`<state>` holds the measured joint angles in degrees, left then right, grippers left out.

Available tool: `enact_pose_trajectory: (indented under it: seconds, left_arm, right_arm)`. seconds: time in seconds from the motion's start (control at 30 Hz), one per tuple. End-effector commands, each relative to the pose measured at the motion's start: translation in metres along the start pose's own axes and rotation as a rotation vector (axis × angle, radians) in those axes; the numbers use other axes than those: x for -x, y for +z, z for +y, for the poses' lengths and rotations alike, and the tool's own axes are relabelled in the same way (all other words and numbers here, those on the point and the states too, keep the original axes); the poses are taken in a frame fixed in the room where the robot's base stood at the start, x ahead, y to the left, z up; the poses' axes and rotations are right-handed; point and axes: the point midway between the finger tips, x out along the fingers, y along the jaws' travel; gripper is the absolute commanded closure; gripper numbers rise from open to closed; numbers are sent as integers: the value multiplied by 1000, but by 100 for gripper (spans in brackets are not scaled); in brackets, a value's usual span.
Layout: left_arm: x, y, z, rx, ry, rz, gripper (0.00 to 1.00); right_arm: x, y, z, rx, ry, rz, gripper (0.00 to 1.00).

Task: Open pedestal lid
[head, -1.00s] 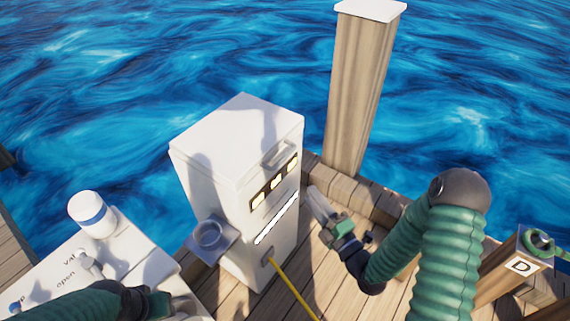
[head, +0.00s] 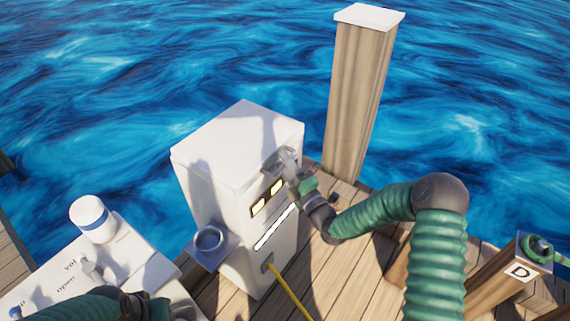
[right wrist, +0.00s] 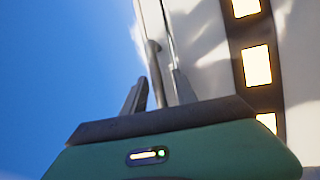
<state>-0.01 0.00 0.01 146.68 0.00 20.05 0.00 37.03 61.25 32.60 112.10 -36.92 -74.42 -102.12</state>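The white pedestal (head: 207,203) stands on the dock with its flat lid (head: 228,140) closed. The lid handle, on the front edge, is mostly hidden behind my right gripper (head: 286,163) in the head view. In the right wrist view the handle bar (right wrist: 155,72) runs up between the two spread fingers of the right gripper (right wrist: 158,92). I cannot tell whether either finger touches it. My left gripper (head: 145,305) is at the lower left edge of the head view, dark and partly cut off; its fingers cannot be made out.
Lit panels (head: 268,198) are on the pedestal's front, and a yellow cable (head: 288,288) runs from it. A white console (head: 120,262) stands at left. A wooden post (head: 357,105) rises behind, with water beyond.

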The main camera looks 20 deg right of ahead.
Motion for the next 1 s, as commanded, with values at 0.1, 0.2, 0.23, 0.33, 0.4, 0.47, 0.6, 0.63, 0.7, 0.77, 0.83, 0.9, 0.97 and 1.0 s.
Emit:
enact_pose_trajectory:
  seconds: [0.1, 0.2, 0.23, 0.33, 0.4, 0.47, 0.6, 0.63, 0.7, 0.77, 0.83, 0.9, 0.97, 1.0]
  left_arm:
    - [0, 0, 0, 0, 0, 0, 64]
    - [0, 0, 0, 0, 0, 0, 64]
    - [0, 0, 0, 0, 0, 0, 64]
    - [0, 0, 0, 0, 0, 0, 64]
    - [0, 0, 0, 0, 0, 0, 64]
    - [0, 0, 0, 0, 0, 0, 64]
    - [0, 0, 0, 0, 0, 0, 64]
    - [0, 0, 0, 0, 0, 0, 64]
    - [0, 0, 0, 0, 0, 0, 64]
    - [0, 0, 0, 0, 0, 0, 64]
    - [0, 0, 0, 0, 0, 0, 64]
    - [0, 0, 0, 0, 0, 0, 64]
    - [0, 0, 0, 0, 0, 0, 64]
    - [0, 0, 0, 0, 0, 0, 64]
  right_arm:
    - [0, 0, 0, 0, 0, 0, 81]
    - [0, 0, 0, 0, 0, 0, 94]
    - [0, 0, 0, 0, 0, 0, 98]
    - [1, 0, -1, 0, -1, 0, 100]
    - [1, 1, -1, 0, -2, 0, 100]
    - [1, 1, -1, 0, -2, -1, 100]
    - [1, 1, -2, 0, -4, -1, 100]
    - [1, 1, -2, 0, -4, -1, 100]
    - [1, 1, -2, 0, -4, -2, 100]
    - [1, 1, -2, 0, -5, -2, 100]
    - [2, 2, -2, 0, -5, -2, 100]
    - [2, 2, -3, 0, -6, -2, 100]
    - [2, 2, -3, 0, -6, -3, 100]
    - [2, 2, -3, 0, -7, -3, 100]
